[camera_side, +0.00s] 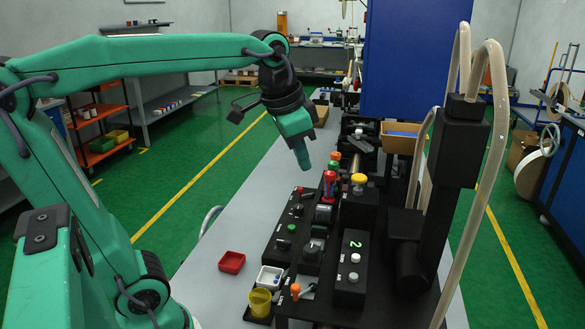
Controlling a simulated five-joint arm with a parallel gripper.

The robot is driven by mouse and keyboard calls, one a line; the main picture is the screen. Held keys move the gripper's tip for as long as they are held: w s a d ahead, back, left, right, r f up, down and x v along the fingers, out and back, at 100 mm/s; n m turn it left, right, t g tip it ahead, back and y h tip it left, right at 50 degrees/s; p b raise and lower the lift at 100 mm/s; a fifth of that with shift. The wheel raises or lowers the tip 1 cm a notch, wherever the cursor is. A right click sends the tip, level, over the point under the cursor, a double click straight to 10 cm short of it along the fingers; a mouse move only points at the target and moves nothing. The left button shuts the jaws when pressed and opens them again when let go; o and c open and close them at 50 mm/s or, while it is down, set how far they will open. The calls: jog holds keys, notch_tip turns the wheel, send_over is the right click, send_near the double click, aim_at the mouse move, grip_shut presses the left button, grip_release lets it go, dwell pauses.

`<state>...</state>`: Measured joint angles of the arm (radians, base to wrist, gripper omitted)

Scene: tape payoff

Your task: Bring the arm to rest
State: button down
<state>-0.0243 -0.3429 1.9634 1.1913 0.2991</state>
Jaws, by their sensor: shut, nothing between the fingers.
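My gripper (303,158) hangs from the end of my green arm, pointing down and slightly right. Its fingers are shut with nothing visible between them. It is in the air above the grey bench (225,204), left of the black machine and apart from the things below it. The fingertips are small in this view.
Below and right stand a red-topped knob (329,178), a yellow knob (358,179) and black control boxes (350,269). A red tray (232,262), white tray (269,277) and yellow cup (260,302) sit in front. A tall black column (458,150) with pale hoses stands right.

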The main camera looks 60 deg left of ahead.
jog(key=s+f+n+t, duration=0.1)
jog(key=s+f+n, duration=0.2)
jog(key=s+f, duration=0.6)
jog(key=shift+s+d+f+t, duration=0.15)
jog(key=shift+s+d+t, duration=0.1)
jog(key=shift+d+t, duration=0.15)
dwell(0.5)
